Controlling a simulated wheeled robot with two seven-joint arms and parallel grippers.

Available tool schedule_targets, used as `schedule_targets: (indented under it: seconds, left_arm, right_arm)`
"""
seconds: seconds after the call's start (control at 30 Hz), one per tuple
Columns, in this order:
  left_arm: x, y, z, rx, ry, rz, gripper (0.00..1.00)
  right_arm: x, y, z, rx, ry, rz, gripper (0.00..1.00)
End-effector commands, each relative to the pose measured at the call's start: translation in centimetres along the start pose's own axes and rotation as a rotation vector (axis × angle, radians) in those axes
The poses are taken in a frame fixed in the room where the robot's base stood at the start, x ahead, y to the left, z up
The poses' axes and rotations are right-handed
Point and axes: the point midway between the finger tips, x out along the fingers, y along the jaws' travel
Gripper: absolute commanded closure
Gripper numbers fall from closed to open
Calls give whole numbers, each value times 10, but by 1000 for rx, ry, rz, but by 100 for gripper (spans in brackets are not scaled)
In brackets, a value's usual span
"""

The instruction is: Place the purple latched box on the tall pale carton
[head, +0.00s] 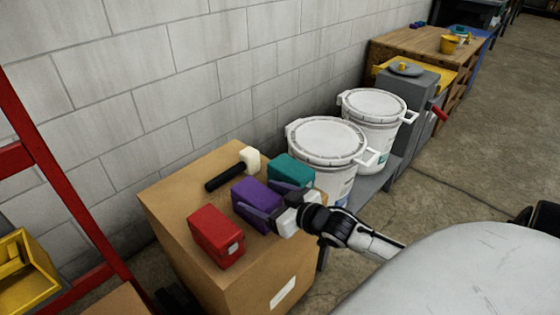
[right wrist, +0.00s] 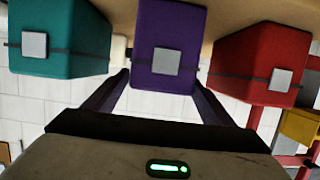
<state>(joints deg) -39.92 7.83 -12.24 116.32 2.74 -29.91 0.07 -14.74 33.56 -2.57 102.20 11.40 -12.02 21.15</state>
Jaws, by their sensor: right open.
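The purple latched box (head: 256,200) rests on top of a tall tan carton (head: 172,208) with a white label on its front. In the right wrist view the purple box (right wrist: 168,40) shows its grey latch, centred between my fingers. My right gripper (head: 270,204) is open, with one finger along each side of the box's near end; the right wrist view (right wrist: 157,88) shows gaps beside it. Whether the fingers touch the box farther in, I cannot tell. My left gripper is not in view.
On the same carton, a red latched box (head: 215,237) stands left of the purple one and a teal box (head: 290,171) right of it. A black-handled mallet (head: 232,170) lies behind. White lidded buckets (head: 327,140) stand to the right; a red frame (head: 60,180) stands left.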

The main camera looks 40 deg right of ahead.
Motion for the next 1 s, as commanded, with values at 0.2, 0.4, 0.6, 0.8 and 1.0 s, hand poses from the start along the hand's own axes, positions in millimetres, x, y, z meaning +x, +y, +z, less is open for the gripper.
schedule_targets:
  seconds: [0.2, 0.4, 0.6, 0.8, 1.0]
  left_arm:
    - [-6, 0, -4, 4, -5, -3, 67]
    - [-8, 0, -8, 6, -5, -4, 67]
    - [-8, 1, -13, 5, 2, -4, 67]
    - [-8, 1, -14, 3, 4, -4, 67]
    - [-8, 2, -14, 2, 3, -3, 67]
  right_arm:
    - [-47, 0, 0, 0, -5, 0, 23]
    - [-79, 0, 0, 0, -3, 0, 23]
    - [-94, -2, 2, 1, -7, 0, 23]
    - [-111, -64, 79, 17, -179, -21, 23]
    - [-142, -174, 154, 6, -401, -116, 23]
